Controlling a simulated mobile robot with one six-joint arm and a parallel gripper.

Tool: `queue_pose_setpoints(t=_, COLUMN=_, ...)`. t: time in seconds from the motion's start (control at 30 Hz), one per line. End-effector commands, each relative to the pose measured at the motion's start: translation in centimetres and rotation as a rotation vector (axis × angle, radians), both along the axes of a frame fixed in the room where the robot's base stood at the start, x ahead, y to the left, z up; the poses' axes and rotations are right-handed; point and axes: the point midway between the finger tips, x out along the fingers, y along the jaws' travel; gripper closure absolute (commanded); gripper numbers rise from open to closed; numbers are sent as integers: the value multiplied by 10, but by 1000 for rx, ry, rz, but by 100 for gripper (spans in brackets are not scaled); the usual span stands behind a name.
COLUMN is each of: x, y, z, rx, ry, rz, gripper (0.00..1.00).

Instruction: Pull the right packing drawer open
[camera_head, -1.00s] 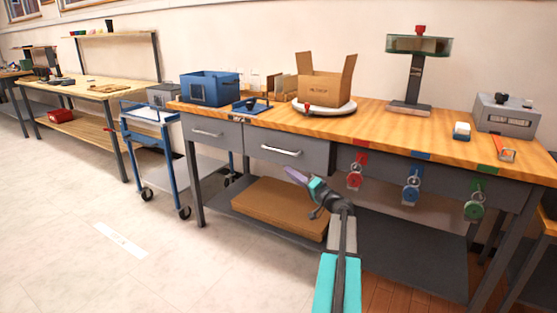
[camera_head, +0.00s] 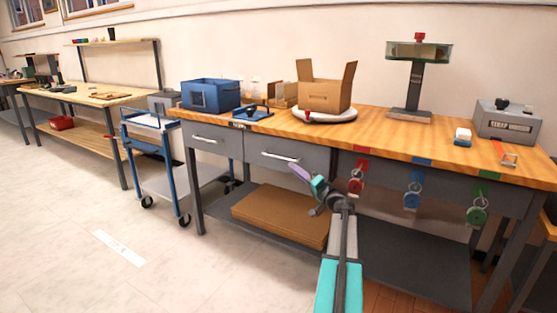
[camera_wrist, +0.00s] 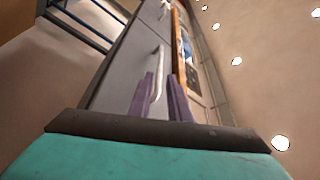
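The right packing drawer (camera_head: 268,146) is a grey drawer under the wooden bench top and looks shut. Its pale bar handle (camera_head: 280,157) runs across the front. My gripper (camera_head: 294,169) is just below and right of that handle in the head view. In the wrist view, my two purple fingers (camera_wrist: 160,98) are apart, and the handle (camera_wrist: 157,74) shows in the gap between them. I cannot tell whether either finger touches it. The left drawer (camera_head: 225,140) beside it also looks shut, and its handle (camera_wrist: 164,9) shows farther off in the wrist view.
The bench top (camera_head: 365,130) carries a cardboard box (camera_head: 323,96) on a round white plate and a blue bin (camera_head: 210,94). A brown slab (camera_head: 275,214) lies on the lower shelf. Red, blue and green tags hang to the right. A blue cart (camera_head: 150,150) stands left; the front floor is clear.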

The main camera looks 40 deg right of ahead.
Motion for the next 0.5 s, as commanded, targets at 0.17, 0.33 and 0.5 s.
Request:
queue_pose_setpoints(t=0.17, x=27, y=-3, z=4, rx=0, ry=0, rz=1, gripper=83)
queue_pose_setpoints(t=0.33, x=51, y=-6, z=10, rx=0, ry=0, rz=1, gripper=83)
queue_pose_setpoints(t=0.5, x=72, y=-8, z=14, rx=1, ry=0, rz=1, gripper=83)
